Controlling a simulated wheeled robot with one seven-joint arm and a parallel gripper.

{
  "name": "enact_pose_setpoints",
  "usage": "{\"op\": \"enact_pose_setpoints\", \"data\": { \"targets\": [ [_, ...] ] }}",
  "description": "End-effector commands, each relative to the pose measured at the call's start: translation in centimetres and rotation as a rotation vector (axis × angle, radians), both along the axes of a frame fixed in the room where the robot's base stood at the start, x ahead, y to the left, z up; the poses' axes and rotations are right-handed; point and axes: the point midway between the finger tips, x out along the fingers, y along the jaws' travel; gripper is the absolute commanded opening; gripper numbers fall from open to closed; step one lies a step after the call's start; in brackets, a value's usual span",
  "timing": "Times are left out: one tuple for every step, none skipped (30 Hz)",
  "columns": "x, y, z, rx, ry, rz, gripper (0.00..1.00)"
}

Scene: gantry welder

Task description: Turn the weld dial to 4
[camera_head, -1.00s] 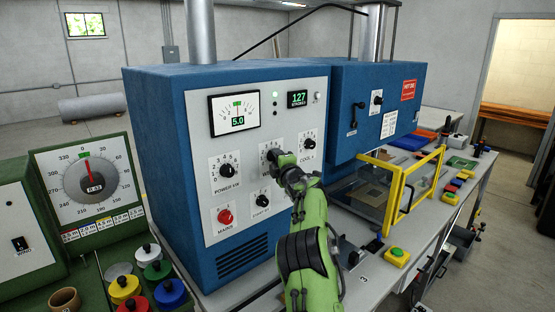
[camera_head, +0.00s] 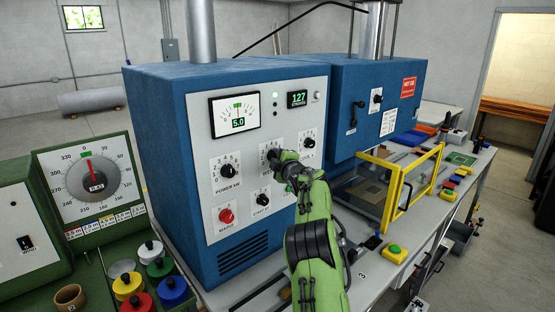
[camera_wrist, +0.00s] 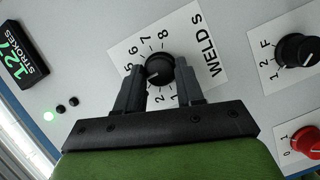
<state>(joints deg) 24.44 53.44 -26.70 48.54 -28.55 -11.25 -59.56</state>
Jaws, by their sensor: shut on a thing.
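The weld dial (camera_wrist: 160,68) is a black round knob on a white plate marked "WELD s" in the wrist view. My gripper (camera_wrist: 159,82) has one finger on each side of the knob and is shut on it. The knob's white mark points to the lower left, between the visible 5 and 2; my left finger hides the numbers there. In the head view my gripper (camera_head: 276,160) is against the blue welder's front panel and covers most of the dial.
Close around are the power knob (camera_head: 228,170), the cool knob (camera_head: 309,142), a small lower knob (camera_head: 263,199) and the red mains knob (camera_head: 226,216). A yellow guard frame (camera_head: 418,180) stands to the right. Coloured jars (camera_head: 128,286) stand at lower left.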

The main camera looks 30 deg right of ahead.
Motion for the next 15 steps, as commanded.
{"op": "enact_pose_setpoints", "data": {
  "targets": [
    [0.00, -0.03, -0.16, 0.001, 0.002, -0.001, 0.07],
    [0.00, -0.03, -0.16, 0.001, 0.002, -0.001, 0.07],
    [0.00, -0.03, -0.16, 0.001, 0.002, -0.001, 0.40],
    [0.00, -0.03, -0.16, 0.001, 0.002, -0.001, 0.45],
    [0.00, -0.03, -0.16, 0.001, 0.002, -0.001, 0.49],
    [0.00, -0.02, -0.14, 0.001, 0.002, -0.001, 0.56],
    [0.00, -0.03, -0.12, 0.001, 0.002, -0.001, 0.60],
    [-0.01, -0.02, -0.11, 0.000, 0.002, 0.000, 0.63],
    [-0.01, -0.02, -0.10, 0.000, 0.001, -0.001, 0.63],
    [0.00, -0.02, -0.09, 0.000, 0.001, -0.001, 0.63],
    [0.00, -0.02, -0.08, 0.000, 0.001, -0.001, 0.63],
    [0.00, -0.01, -0.08, 0.000, 0.001, -0.001, 0.63],
    [0.00, -0.01, -0.07, 0.000, 0.001, -0.001, 0.63],
    [0.00, -0.02, -0.06, 0.000, 0.000, -0.001, 0.63],
    [-0.03, -0.01, -0.04, 0.000, 0.000, 0.000, 0.63]
  ]
}}
